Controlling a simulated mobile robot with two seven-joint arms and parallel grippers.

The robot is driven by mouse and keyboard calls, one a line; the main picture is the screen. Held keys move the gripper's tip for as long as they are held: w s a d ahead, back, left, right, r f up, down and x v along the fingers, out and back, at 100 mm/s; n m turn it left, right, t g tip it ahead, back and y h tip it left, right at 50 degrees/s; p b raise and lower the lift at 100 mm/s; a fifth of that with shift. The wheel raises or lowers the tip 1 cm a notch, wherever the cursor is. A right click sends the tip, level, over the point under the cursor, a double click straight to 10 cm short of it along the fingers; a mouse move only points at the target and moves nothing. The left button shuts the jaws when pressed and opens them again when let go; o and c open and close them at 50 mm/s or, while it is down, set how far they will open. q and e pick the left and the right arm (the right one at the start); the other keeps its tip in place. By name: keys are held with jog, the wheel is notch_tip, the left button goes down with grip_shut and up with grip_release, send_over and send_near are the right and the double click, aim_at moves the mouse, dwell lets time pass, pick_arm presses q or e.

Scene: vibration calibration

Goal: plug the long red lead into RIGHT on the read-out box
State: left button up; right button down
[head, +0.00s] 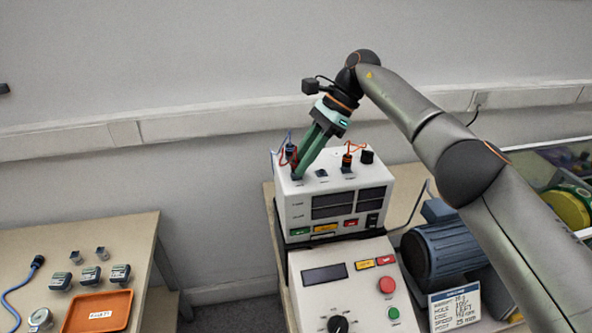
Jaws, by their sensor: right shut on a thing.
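The white read-out box (346,190) stands on the bench at centre, with sockets on its top and dark displays on its front. My right gripper (297,172) reaches down to the left part of its top and is shut on the end of the red lead. A loop of this red lead (279,156) shows just left of the fingers. The plug itself is mostly hidden by the fingers, and I cannot tell whether it is seated in a socket. The socket labels are too small to read. My left gripper is not in view.
A dark plug with a blue lead (290,150) stands close by the fingers. A control unit (345,285), blue motor (440,250) and sign (455,307) are in front. An orange tray (97,312) lies left.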

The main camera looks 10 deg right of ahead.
jog(key=c, duration=0.6)
grip_release()
jog(key=shift+c, duration=0.2)
jog(key=shift+c, duration=0.5)
jog(key=shift+s+m+t+b, duration=0.15)
jog(key=shift+m+t+b, duration=0.9)
jog(key=shift+b, duration=2.25)
jog(key=shift+s+m+b, duration=0.1)
jog(key=shift+m+b, duration=0.85)
jog(key=shift+b, duration=0.1)
jog(key=shift+s+m+t+b, duration=0.15)
jog(key=shift+m+t+b, duration=0.8)
jog(key=shift+m+b, duration=0.9)
